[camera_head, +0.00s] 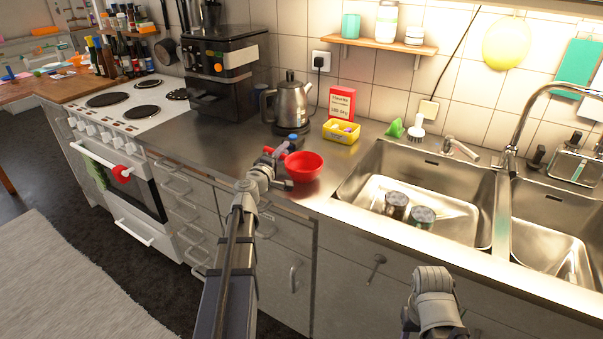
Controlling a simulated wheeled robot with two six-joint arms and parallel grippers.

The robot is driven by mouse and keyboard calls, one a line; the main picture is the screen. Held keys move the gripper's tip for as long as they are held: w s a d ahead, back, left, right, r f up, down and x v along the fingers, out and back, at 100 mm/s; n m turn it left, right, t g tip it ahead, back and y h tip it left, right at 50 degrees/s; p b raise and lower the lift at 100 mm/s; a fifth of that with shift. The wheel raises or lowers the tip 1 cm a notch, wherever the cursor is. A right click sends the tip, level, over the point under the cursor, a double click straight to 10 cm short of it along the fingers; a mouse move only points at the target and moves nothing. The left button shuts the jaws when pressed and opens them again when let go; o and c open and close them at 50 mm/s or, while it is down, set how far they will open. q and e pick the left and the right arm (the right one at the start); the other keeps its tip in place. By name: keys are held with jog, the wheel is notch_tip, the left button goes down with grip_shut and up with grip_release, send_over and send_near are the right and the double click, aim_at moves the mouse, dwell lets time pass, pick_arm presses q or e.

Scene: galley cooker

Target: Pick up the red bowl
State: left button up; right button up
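A red bowl (305,166) stands upright on the steel counter, left of the sink and near the counter's front edge. My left gripper (286,168) is just to the left of the bowl, at about rim height. It looks very close to the bowl's left side, but I cannot tell whether it touches. Its fingers are small and partly hidden, so whether they are apart or closed is unclear. My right arm (435,298) shows at the bottom, in front of the cabinets; its gripper is not visible.
Behind the bowl are a kettle (290,103), a yellow box (341,131) and a red packet (342,101). A coffee machine (224,70) stands further left. The sink (425,165) to the right holds two cans.

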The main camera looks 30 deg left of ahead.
pick_arm(q)
grip_shut()
jog(key=shift+r, duration=0.15)
notch_tip(320, 180, up, 10)
jog(key=p, duration=1)
